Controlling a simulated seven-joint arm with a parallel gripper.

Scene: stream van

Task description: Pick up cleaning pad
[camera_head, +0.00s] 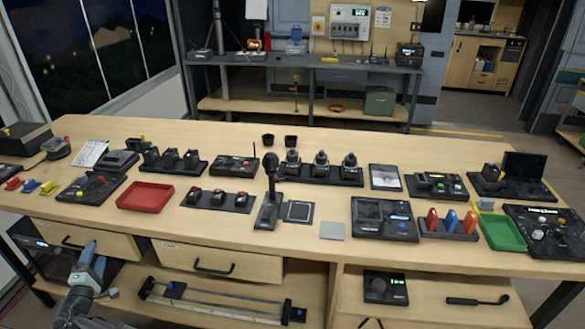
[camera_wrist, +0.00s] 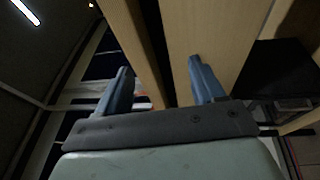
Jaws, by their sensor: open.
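A small flat light-grey square (camera_head: 332,230), which looks like the cleaning pad, lies near the front edge of the wooden bench (camera_head: 130,222), right of centre. A dark framed square pad (camera_head: 298,211) lies to its left, by the microphone stand. My gripper (camera_head: 91,248) is at the lower left, in front of the bench's drawers and far from the grey square. In the wrist view my gripper (camera_wrist: 158,72) has its two blue fingers apart with nothing between them. The grey square is not seen in the wrist view.
A black control panel (camera_head: 384,219) stands right of the grey square. The black microphone (camera_head: 270,180) rises upright to its left. A red tray (camera_head: 145,197) and green tray (camera_head: 502,233) lie farther off. The left drawer (camera_head: 82,239) is beside my gripper.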

